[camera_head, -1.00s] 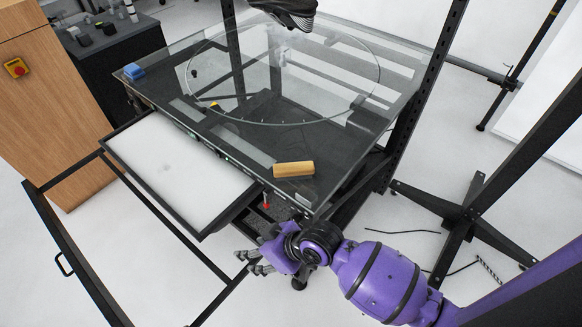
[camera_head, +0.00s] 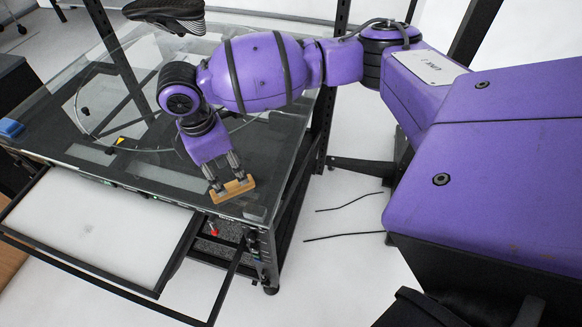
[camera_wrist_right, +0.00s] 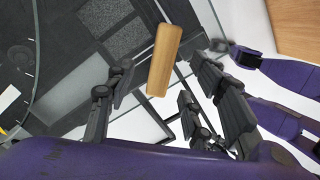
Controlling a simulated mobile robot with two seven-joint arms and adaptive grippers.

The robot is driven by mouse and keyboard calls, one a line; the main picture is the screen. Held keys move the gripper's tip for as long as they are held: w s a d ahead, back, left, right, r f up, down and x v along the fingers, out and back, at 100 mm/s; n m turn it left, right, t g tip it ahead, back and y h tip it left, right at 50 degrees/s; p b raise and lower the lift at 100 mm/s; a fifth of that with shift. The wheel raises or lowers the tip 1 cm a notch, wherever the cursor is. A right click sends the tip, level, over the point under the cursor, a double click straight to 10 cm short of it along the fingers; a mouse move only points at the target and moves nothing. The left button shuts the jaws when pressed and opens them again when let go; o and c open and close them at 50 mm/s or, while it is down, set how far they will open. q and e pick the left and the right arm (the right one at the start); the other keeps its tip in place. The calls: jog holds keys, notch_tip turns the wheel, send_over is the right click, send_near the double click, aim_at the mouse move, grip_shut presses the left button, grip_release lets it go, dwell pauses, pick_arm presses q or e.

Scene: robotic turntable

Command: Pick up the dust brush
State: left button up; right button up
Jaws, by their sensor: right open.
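The dust brush shows as a tan wooden block (camera_head: 232,189) lying near the front right corner of the glass table top (camera_head: 160,190). In the right wrist view the wooden block (camera_wrist_right: 164,60) lies ahead of the fingers, between their lines. My right gripper (camera_head: 224,180) is directly above the block in the head view, fingers pointing down. It also shows in the right wrist view (camera_wrist_right: 165,95), with its fingers spread apart and nothing between them. Bristles cannot be seen. My left gripper is out of view.
A dark shoe (camera_head: 168,12) stands at the back of the turntable. A blue block (camera_head: 11,128) sits at the left table edge. A white panel in a black frame (camera_head: 100,230) extends from the table front. Table posts rise behind my arm.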

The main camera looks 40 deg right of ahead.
aim_at(232, 187)
jog(key=shift+s+d+f, duration=0.1)
jog(key=shift+s+f, duration=0.05)
jog(key=shift+f, duration=0.4)
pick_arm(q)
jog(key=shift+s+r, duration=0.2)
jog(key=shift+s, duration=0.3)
pick_arm(e)
jog(key=shift+s+f, duration=0.65)
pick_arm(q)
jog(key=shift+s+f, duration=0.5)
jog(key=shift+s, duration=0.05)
pick_arm(e)
jog(key=f, duration=0.2)
jog(key=w+f, duration=0.1)
jog(key=f, duration=0.1)
jog(key=shift+d, duration=0.1)
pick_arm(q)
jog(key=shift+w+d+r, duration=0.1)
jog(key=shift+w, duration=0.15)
pick_arm(e)
jog(key=shift+f, duration=0.25)
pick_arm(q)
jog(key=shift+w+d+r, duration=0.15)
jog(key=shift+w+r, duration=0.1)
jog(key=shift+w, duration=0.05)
